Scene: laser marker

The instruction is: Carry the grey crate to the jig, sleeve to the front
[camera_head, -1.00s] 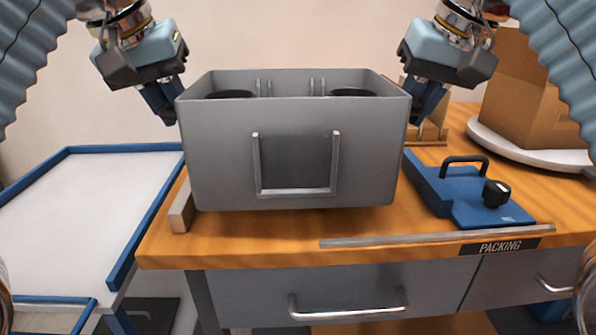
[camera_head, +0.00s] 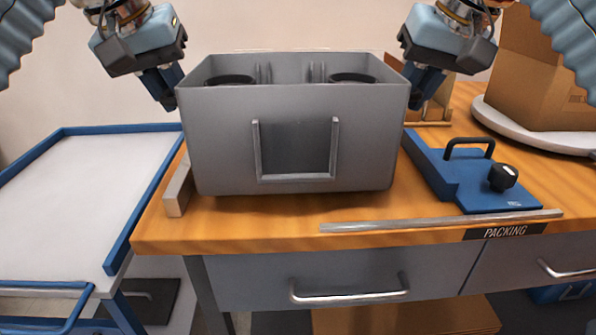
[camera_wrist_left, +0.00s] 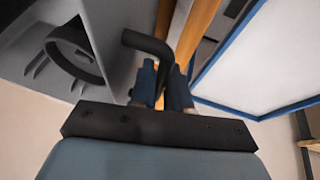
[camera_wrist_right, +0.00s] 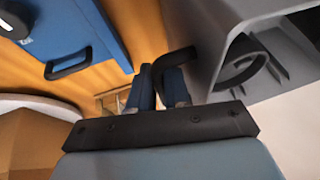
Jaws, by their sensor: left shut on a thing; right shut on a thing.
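The grey crate (camera_head: 290,150) is upright over the front left of the wooden bench. I cannot tell whether its base touches the top. Its sleeve, a U-shaped holder (camera_head: 295,150), is on the wall facing me. My left gripper (camera_head: 167,100) is at the crate's left end, shut on a black bent handle (camera_wrist_left: 150,45). My right gripper (camera_head: 418,98) is at the right end, shut on the matching handle (camera_wrist_right: 175,57). The jig cannot be told for sure; a pale block (camera_head: 178,190) by the crate's left side and a metal strip (camera_head: 440,222) along the front edge show.
A blue fixture (camera_head: 470,175) with a black handle and knob stands right of the crate. A cardboard box (camera_head: 545,75) sits on a round white plate (camera_head: 530,130) behind it. A blue-rimmed white table (camera_head: 80,200) at left is empty. A "PACKING" label (camera_head: 505,232) marks the bench front.

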